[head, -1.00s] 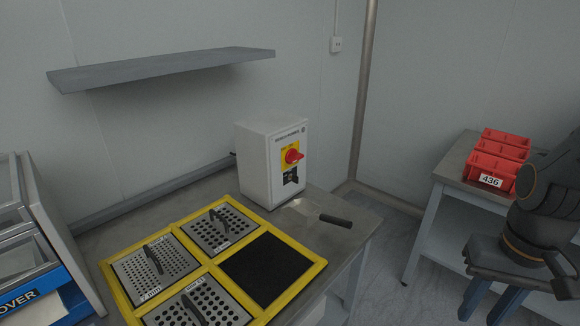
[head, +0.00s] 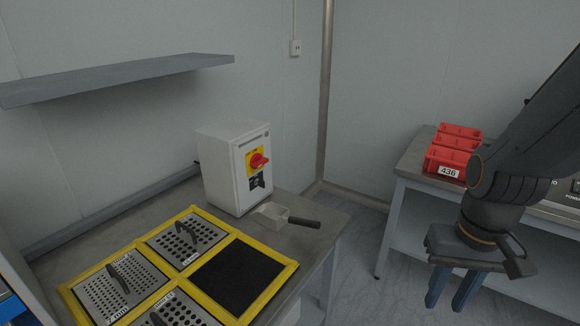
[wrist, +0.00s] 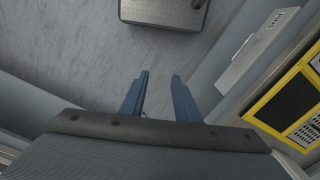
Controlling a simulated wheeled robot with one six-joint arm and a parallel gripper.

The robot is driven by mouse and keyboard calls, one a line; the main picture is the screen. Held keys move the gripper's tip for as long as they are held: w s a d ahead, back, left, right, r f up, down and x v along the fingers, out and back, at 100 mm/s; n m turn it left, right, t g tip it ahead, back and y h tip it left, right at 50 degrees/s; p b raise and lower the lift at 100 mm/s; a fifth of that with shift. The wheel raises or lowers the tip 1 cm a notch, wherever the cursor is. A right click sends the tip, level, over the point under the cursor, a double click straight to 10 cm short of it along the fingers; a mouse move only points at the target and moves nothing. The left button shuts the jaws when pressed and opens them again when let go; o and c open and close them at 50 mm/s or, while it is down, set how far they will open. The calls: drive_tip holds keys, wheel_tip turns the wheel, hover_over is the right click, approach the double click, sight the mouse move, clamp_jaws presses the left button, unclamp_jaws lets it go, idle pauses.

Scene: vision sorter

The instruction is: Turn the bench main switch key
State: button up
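The bench main switch is a white box (head: 222,185) at the back of the bench in the head view. On its front are a red rotary knob (head: 258,160) on a yellow plate and a dark plate (head: 257,182) below it. The key is too small to make out. My gripper (head: 453,292) hangs at the right of the head view, well apart from the box, fingers pointing down. In the wrist view its two blue fingers (wrist: 160,88) stand apart with nothing between them, over the floor.
A yellow frame (head: 290,268) with perforated plates and a black pad lies on the bench. A scoop with a dark handle (head: 304,222) lies before the box. Red bins (head: 452,150) stand on a table at the right. A shelf (head: 120,78) is on the wall. Floor between the benches is clear.

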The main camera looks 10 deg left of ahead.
drive_tip(key=shift+c, duration=0.5)
drive_tip(key=w+a+n+t, duration=0.2)
drive_tip(key=w+t, duration=0.2)
drive_tip(key=w, duration=1.2)
drive_tip(key=w+a+n+t+y+p, duration=0.1)
drive_tip(key=w+a+n+t, duration=0.1)
drive_tip(key=w+a, duration=0.45)
drive_tip(key=w+a+n+t+y+p, duration=0.15)
drive_tip(key=w+a, duration=0.25)
drive_tip(key=w, duration=0.5)
drive_tip(key=n+g+y, duration=0.2)
drive_tip(key=n+y, duration=0.6)
drive_tip(key=y, duration=0.2)
approach(264, 184)
drive_tip(key=w+a, duration=0.1)
drive_tip(key=shift+a+f+g, duration=0.25)
drive_tip(key=shift+a, duration=0.1)
drive_tip(key=p+x, duration=0.1)
drive_tip(key=x, duration=0.6)
drive_tip(key=shift+w, duration=0.1)
